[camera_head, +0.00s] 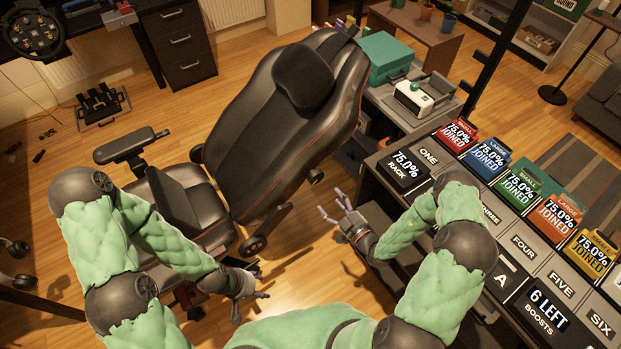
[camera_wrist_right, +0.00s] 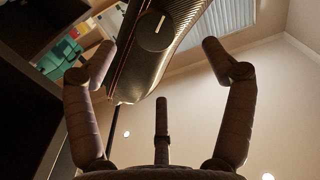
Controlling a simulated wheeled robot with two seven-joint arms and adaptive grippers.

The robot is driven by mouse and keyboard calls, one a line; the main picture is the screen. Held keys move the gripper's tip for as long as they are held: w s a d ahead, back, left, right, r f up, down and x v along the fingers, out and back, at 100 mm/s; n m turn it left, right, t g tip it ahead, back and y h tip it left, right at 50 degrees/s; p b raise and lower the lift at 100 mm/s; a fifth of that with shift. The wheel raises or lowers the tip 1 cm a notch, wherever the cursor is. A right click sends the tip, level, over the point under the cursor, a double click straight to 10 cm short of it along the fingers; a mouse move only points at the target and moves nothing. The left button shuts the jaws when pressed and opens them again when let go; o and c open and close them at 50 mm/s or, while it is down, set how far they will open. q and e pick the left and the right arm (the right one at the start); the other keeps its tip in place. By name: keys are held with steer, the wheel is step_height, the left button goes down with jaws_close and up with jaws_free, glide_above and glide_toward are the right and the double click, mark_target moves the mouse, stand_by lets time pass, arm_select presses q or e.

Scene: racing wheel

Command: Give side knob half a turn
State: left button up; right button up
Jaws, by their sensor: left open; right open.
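The black office chair (camera_head: 285,115) is tilted, with its backrest leaning to the upper right. A small dark round knob (camera_head: 316,176) sticks out from the right side of the backrest. In the right wrist view the side knob (camera_wrist_right: 155,31) is a black disc with a pale line, ahead of my gripper between its fingers. My right gripper (camera_head: 335,207) is open and empty, below the knob and apart from it. Its spread fingers also show in the right wrist view (camera_wrist_right: 160,65). My left gripper (camera_head: 250,292) is open and empty near the chair's base.
A dark counter (camera_head: 395,195) with coloured label cards stands close to my right arm. A white device (camera_head: 414,97) and a teal box (camera_head: 385,55) sit behind the chair. Wooden floor is open at the left, near the pedals (camera_head: 103,105).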

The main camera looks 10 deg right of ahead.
mark_target(318, 180)
steer(key=shift+m+h, duration=0.3)
steer(key=x, duration=0.3)
steer(key=b+x, duration=0.1)
steer(key=x, duration=0.3)
steer(key=b+x, duration=0.1)
steer(key=x, duration=0.2)
steer(key=shift+w+d+r, duration=0.1)
steer(key=shift+w+d, duration=0.1)
steer(key=shift+w, duration=0.3)
steer(key=c, duration=1.1)
